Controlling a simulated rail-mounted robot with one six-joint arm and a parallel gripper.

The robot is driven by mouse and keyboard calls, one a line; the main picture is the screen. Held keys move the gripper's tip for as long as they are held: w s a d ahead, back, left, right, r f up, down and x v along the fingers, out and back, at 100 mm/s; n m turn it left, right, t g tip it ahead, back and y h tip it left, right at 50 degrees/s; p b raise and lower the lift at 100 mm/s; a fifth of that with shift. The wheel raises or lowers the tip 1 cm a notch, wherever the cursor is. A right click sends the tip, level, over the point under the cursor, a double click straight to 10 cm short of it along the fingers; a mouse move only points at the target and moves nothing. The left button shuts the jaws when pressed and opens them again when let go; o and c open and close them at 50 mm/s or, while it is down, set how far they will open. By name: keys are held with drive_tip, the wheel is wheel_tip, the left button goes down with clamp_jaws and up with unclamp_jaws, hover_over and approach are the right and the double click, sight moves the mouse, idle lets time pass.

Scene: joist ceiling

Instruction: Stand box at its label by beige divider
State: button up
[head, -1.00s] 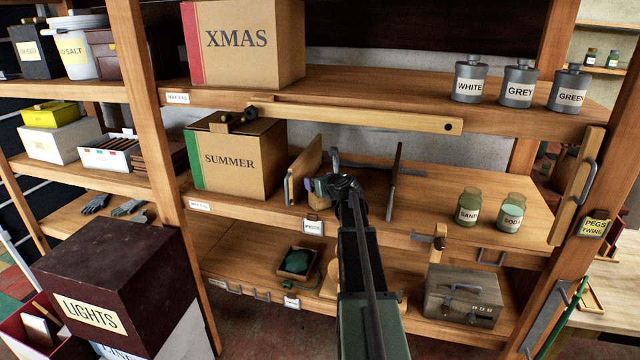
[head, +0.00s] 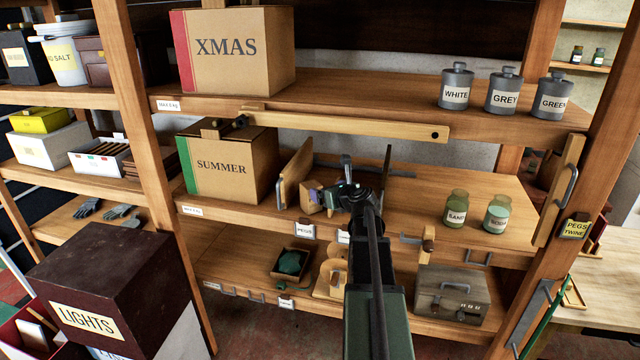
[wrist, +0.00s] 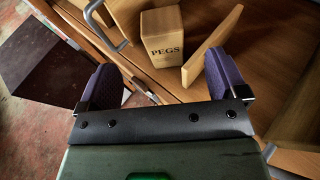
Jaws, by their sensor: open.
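The small brown box (head: 311,197), marked PEGS, stands upright on the middle shelf. In the wrist view the box (wrist: 161,40) shows its lettered face just beyond my fingertips. The PEGS shelf label (head: 305,230) is on the front edge just below the box. My gripper (wrist: 165,80) is open and empty, its purple fingers apart. In the head view my gripper (head: 334,196) is right of the box.
A dark divider (head: 386,180) stands behind my arm. The SUMMER box (head: 226,168) is left of the beige divider. SAND (head: 456,209) and SODA (head: 497,214) jars stand to the right. A wooden bar (head: 345,124) crosses the upper shelf edge.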

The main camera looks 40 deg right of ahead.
drive_tip(key=s+a+f+n+g+y, duration=0.1)
drive_tip(key=a+f+n+g+y, duration=0.25)
drive_tip(key=a+n, duration=0.85)
drive_tip(key=s+a+f+n+g+y, duration=0.1)
drive_tip(key=a+f+n+g+y, duration=0.2)
drive_tip(key=a+n, duration=0.95)
drive_tip(key=s+a+f+n+g+h, duration=0.2)
drive_tip(key=s+a+n+g, duration=0.2)
drive_tip(key=a, duration=0.5)
drive_tip(key=s+a+f+n+g+h, duration=0.2)
drive_tip(key=s+a+f+n+g, duration=0.1)
drive_tip(key=s+a+n, duration=0.6)
drive_tip(key=shift+s+f+g, duration=0.3)
drive_tip(key=shift+s+g, duration=0.05)
drive_tip(key=shift+g, duration=0.1)
